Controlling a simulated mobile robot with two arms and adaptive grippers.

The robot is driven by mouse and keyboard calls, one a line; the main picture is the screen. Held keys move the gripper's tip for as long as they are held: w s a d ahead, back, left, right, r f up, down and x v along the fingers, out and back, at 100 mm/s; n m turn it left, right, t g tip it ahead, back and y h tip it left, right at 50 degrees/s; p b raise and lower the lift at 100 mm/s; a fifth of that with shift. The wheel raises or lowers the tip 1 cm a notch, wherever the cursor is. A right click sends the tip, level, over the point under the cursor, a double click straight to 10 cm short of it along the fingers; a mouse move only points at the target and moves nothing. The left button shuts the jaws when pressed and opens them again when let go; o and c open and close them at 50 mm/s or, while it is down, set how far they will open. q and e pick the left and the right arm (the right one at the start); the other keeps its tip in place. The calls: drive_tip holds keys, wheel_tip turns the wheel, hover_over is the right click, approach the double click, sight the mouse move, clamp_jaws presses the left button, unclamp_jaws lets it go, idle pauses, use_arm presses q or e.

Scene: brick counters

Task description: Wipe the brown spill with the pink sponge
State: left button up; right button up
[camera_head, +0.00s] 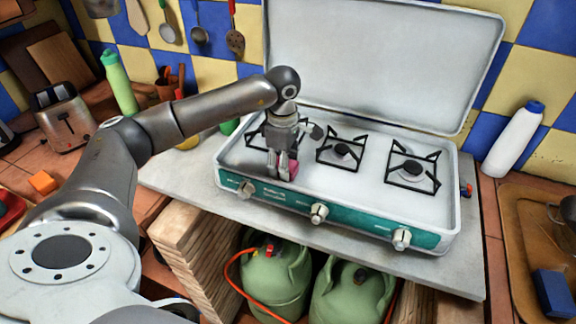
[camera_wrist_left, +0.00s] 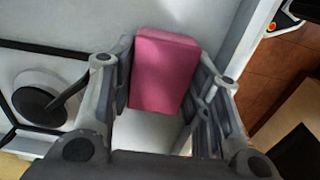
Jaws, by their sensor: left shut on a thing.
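My left gripper (camera_head: 282,168) is over the left front part of the white gas stove (camera_head: 308,188). It is shut on the pink sponge (camera_head: 293,170). In the left wrist view the pink sponge (camera_wrist_left: 163,72) sits between the two fingers, above the white stove surface. I cannot tell whether the sponge touches the stove top. My right gripper is not in view.
Black burner grates (camera_head: 341,150) stand up from the stove top, one right beside the gripper. The raised lid (camera_head: 385,60) is behind. A white bottle (camera_head: 513,138) and a brown tray (camera_head: 515,240) are at right. Green gas bottles (camera_head: 275,285) sit below.

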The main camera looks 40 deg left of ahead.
sight(303, 178)
use_arm(q)
drive_tip(key=shift+a, duration=0.3)
drive_tip(key=shift+d, duration=0.1)
drive_tip(key=shift+w+d, duration=0.25)
drive_tip(key=shift+d, duration=0.7)
drive_tip(key=shift+w+d, duration=0.2)
drive_tip(key=shift+d, duration=0.75)
drive_tip(key=shift+w+d, duration=0.25)
drive_tip(key=shift+d, duration=0.7)
drive_tip(key=shift+a, duration=0.1)
drive_tip(key=shift+s+a+f+b, duration=0.1)
drive_tip(key=shift+s+a+b, duration=0.15)
drive_tip(key=shift+a, duration=0.45)
drive_tip(key=shift+s+a+f+b, duration=0.1)
drive_tip(key=shift+s+a+b, duration=0.15)
drive_tip(key=shift+a, duration=0.4)
drive_tip(key=shift+r, duration=0.15)
drive_tip(key=shift+w+r+p, duration=0.15)
drive_tip(key=shift+r+p, duration=0.5)
drive_tip(key=shift+r, duration=0.2)
drive_tip(key=shift+r+p, duration=0.9)
drive_tip(key=shift+r, duration=0.7)
